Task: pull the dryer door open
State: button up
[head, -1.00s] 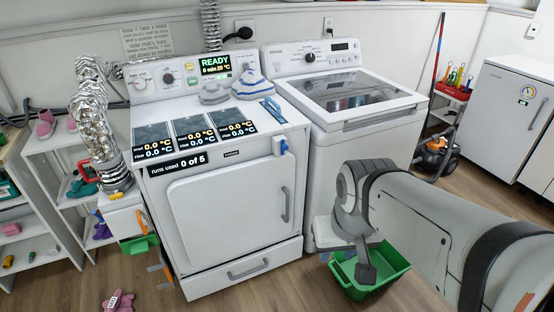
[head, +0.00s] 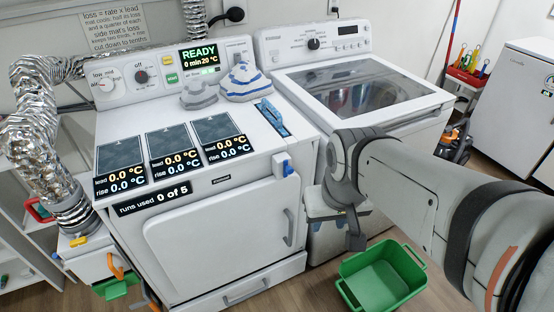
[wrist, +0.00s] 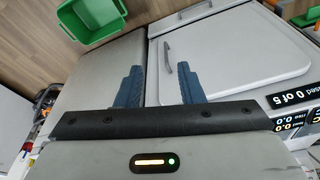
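The white dryer (head: 125,180) stands left of centre in the head view, with its front door (head: 215,235) shut. The grey vertical door handle (head: 289,228) is on the door's right side. The wrist view shows the door (wrist: 235,45) and its handle (wrist: 168,58) sideways. My gripper (wrist: 160,75) is open and empty, with two dark blue fingers apart. The handle appears past the fingertips, roughly in line with the gap, and does not look touched.
A white washer (head: 350,95) stands right of the dryer. A green bin (head: 385,280) sits on the floor before it, below my arm. A foil duct (head: 35,130) and a small cabinet stand at the left.

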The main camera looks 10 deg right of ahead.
jog(key=shift+a, duration=0.15)
jog(key=w+d+f+n+t+h+b, duration=0.1)
jog(key=w+d+f+t+b, duration=0.15)
jog(key=w+f, duration=0.4)
jog(key=w+d+f+n+t+b, duration=0.1)
jog(key=w+d+f+b, duration=0.25)
jog(key=w+f, duration=0.3)
jog(key=n+t+y+b, duration=0.4)
jog(key=t+b, duration=0.1)
jog(key=b, duration=0.6)
send_over(292, 231)
jog(key=s+d, duration=0.2)
jog(key=d, duration=0.4)
notch_tip(292, 231, down, 21)
jog(key=s+a+f+t+y+b, duration=0.1)
jog(key=s+f+t+y+b, duration=0.15)
jog(key=f, duration=0.25)
jog(key=s+a+f+t+y+b, duration=0.1)
jog(key=a+f+t+y+b, duration=0.15)
jog(key=f, duration=0.25)
jog(key=shift+g+y, duration=0.25)
jog(key=shift+y, duration=0.25)
jog(key=x, duration=0.4)
jog(key=b+x, duration=0.1)
jog(key=x, duration=0.2)
jog(key=shift+w+d+r, duration=0.1)
jog(key=shift+d+r, duration=0.15)
jog(key=shift+d, duration=0.05)
jog(key=shift+c, duration=0.2)
